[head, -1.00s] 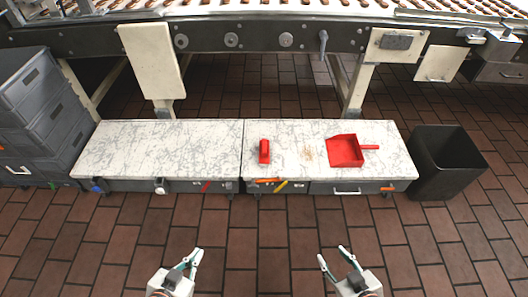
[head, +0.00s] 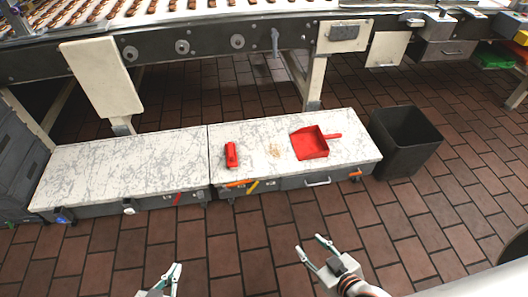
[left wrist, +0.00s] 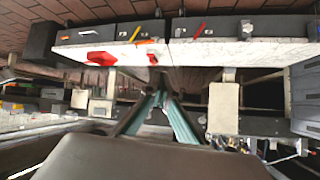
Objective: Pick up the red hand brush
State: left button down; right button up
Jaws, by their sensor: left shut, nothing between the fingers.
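The red hand brush (head: 231,155) lies on the white, scratched top of the low bench (head: 120,165), just right of the seam between its two halves. It also shows in the left wrist view (left wrist: 153,58), where the scene is upside down. My left gripper (head: 174,270) is shut and empty, low in the head view, in front of the bench and well apart from the brush. Its fingers (left wrist: 160,92) meet in the left wrist view. My right gripper (head: 309,243) is open and empty, in front of the bench's right half.
A red dustpan (head: 310,145) lies on the bench right of the brush. A black bin (head: 406,145) stands at the bench's right end. Grey crates (head: 15,160) are at the left. A conveyor (head: 200,42) runs behind and above the bench. The tiled floor in front is clear.

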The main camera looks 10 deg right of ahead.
aim_at(230, 150)
jog(key=i+l, duration=0.3)
jog(key=i, duration=0.2)
jog(key=i+l, duration=0.65)
jog(key=i, duration=0.3)
jog(key=u, duration=0.05)
